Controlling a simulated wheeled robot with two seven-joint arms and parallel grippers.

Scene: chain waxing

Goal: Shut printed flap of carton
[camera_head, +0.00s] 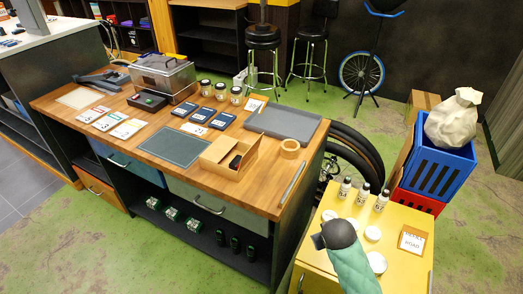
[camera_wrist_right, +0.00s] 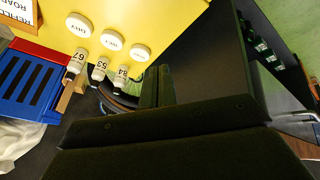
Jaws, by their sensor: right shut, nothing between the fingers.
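The small brown carton (camera_head: 215,164) stands open near the front edge of the wooden workbench, with a dark item (camera_head: 235,162) inside it. Its cardboard flaps are up or folded out; I cannot make out any print on them at this size. My right gripper (camera_head: 318,241) is above the yellow cabinet at the lower right, well apart from the carton. It is shut and empty; its dark fingers (camera_wrist_right: 157,85) also show in the right wrist view, where the carton is not seen. My left gripper is not in view.
The workbench (camera_head: 160,147) also holds a dark mat (camera_head: 174,146), a grey tray (camera_head: 283,124), a tape roll (camera_head: 290,149) and a metal bar (camera_head: 292,184) near the carton. The yellow cabinet (camera_head: 405,275) carries small bottles (camera_head: 363,194) and white round lids (camera_head: 372,233).

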